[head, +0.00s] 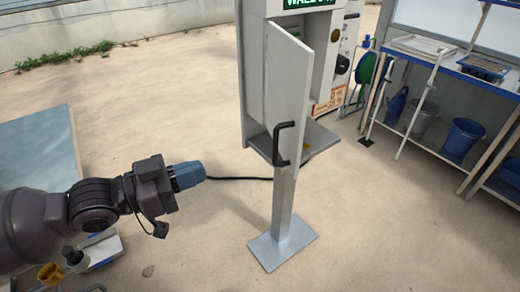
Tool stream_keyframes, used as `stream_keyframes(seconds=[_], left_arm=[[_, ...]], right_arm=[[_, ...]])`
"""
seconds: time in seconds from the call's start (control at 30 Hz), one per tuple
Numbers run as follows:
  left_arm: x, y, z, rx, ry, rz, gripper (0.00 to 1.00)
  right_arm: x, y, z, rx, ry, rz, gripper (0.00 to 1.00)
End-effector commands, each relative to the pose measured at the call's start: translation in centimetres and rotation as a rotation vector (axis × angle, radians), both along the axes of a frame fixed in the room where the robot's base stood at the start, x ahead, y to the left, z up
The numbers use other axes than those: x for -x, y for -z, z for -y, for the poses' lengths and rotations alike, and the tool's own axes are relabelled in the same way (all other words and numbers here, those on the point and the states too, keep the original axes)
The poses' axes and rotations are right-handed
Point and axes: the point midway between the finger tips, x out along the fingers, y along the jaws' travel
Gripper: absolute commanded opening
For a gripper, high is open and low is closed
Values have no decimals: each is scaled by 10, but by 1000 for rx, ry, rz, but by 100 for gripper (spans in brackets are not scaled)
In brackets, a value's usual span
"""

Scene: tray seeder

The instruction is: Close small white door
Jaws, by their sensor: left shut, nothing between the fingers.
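The small white door (287,90) belongs to a grey-white cabinet (252,70) on a post. The door stands partly open, swung out toward me, and the cabinet's inside shows to its right. A black handle (281,145) is on the door's lower part. My left gripper (203,173) is at the left, shut and empty, with blue fingers pointing right toward the post. It is apart from the door, left of the handle and a little lower in the picture. My right gripper is not in view.
The cabinet's post stands on a square floor plate (283,247). A black cable (240,178) lies behind it. A blue-edged bench (455,72) with buckets (463,137) stands at the right. A grey-blue panel (38,150) is at the left. Sandy floor between is clear.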

Motion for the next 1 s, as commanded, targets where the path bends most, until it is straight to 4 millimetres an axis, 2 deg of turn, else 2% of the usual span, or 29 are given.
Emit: stream_keyframes(seconds=[0.37,1.0], left_arm=[[-18,-1,34,2,0,3,0],[-55,0,106,-1,0,3,0]], right_arm=[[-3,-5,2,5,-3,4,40],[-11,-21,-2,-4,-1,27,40]])
